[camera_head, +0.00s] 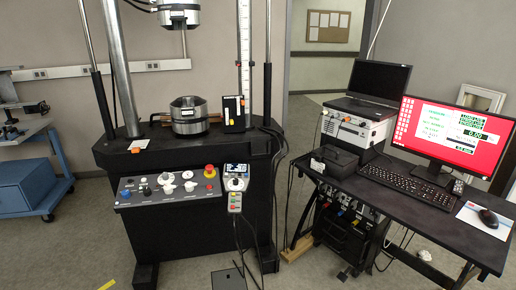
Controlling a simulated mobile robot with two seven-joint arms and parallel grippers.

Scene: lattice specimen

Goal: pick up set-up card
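I cannot tell for sure which thing is the set-up card. A small white and orange card-like piece (137,147) lies on the left front of the testing machine's black table (112,152). A black upright block with orange and white labels (234,113) stands right of the round metal fixture (188,115). A small white label (317,165) shows on the black case at the desk's left end. Neither of my grippers is in view.
The machine's control panel (176,190) and a hand-held controller (236,184) face me. At right, a black desk (425,215) holds a red-screen monitor (447,132), keyboard (403,184), mouse (488,217) and laptop (378,80). A blue cart (22,190) stands left. Cables hang between machine and desk.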

